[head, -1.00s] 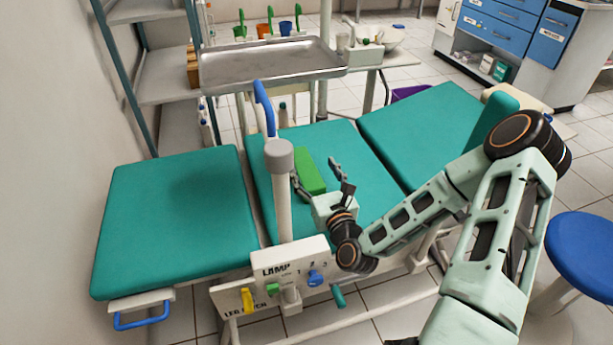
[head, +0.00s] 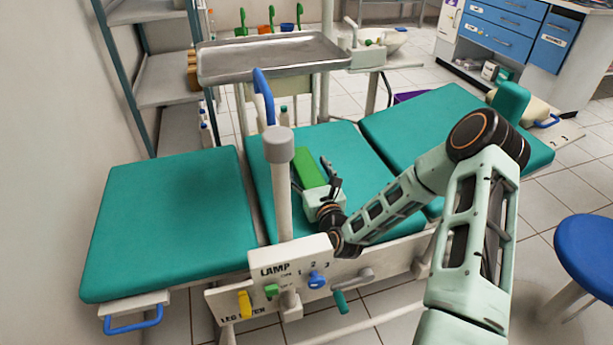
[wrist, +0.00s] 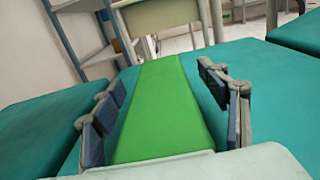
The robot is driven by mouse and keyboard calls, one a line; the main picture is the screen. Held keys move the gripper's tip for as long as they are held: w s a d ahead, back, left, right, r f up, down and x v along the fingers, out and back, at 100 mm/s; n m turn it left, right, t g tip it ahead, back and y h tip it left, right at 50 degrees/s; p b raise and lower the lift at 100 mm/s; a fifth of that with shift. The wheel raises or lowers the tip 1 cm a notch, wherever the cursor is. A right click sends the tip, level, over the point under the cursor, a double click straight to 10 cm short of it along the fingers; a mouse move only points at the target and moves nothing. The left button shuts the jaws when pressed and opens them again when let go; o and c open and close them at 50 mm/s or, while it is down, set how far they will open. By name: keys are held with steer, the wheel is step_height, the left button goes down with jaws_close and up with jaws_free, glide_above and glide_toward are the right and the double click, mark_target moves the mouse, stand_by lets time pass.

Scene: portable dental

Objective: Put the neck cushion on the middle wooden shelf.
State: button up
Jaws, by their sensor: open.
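A long bright green block (head: 308,166), which looks like the neck cushion, lies on the middle teal pad of the dental chair, beside the lamp post. In the wrist view the green block (wrist: 165,105) runs away from my gripper between its two fingers. My gripper (head: 315,176) is open, with one finger on each side of the near part of the block. A gap shows on the right side; contact on the left cannot be told. The rack at the back left has several grey-beige shelves between teal posts; the middle shelf (head: 165,80) is partly in view.
A metal tray (head: 270,60) on a stand lies between the chair and the rack's right side. The lamp post (head: 283,185) and its blue handle (head: 264,97) stand just left of my gripper. A blue stool (head: 583,250) is at the right.

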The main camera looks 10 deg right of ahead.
steer(key=c, duration=1.3)
